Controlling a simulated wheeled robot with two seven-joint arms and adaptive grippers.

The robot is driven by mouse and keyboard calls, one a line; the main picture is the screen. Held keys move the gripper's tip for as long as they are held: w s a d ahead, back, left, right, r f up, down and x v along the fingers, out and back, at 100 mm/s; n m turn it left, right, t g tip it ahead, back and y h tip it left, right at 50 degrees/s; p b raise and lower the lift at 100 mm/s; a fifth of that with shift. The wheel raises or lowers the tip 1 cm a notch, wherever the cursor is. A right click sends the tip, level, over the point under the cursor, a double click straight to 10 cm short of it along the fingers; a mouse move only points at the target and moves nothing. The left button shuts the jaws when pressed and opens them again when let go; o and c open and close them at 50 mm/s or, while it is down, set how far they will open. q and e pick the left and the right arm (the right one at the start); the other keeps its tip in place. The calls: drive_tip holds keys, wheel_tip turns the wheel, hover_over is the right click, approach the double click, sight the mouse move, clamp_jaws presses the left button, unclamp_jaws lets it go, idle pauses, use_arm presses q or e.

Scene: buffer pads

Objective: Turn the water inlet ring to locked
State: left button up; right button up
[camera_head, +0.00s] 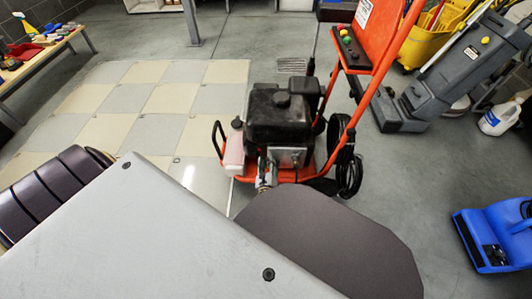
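The orange pressure washer stands in the middle of the camera_head view, with a black engine (280,117) and a silver pump block (288,156). A small metal fitting (265,181) shows low at the pump's front left. It may be the water inlet, but I cannot make out the ring or its position. My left arm's large grey link fills the lower left, with a dark grey part of mine beside it, and covers the area just below the fitting. I cannot make out the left gripper's fingers or any hold. My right gripper is not in view.
A white bottle-like tank (234,154) and a black hoop sit left of the engine. The orange handle (392,68) rises at right. A blue blower (494,237), a white jug (499,118) and a yellow bucket (428,45) stand at right. Checkered floor pads (150,127) lie clear at left.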

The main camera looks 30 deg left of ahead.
use_arm(q)
drive_tip(key=shift+w, duration=0.15)
drive_tip(key=shift+a, duration=0.1)
clamp_jaws()
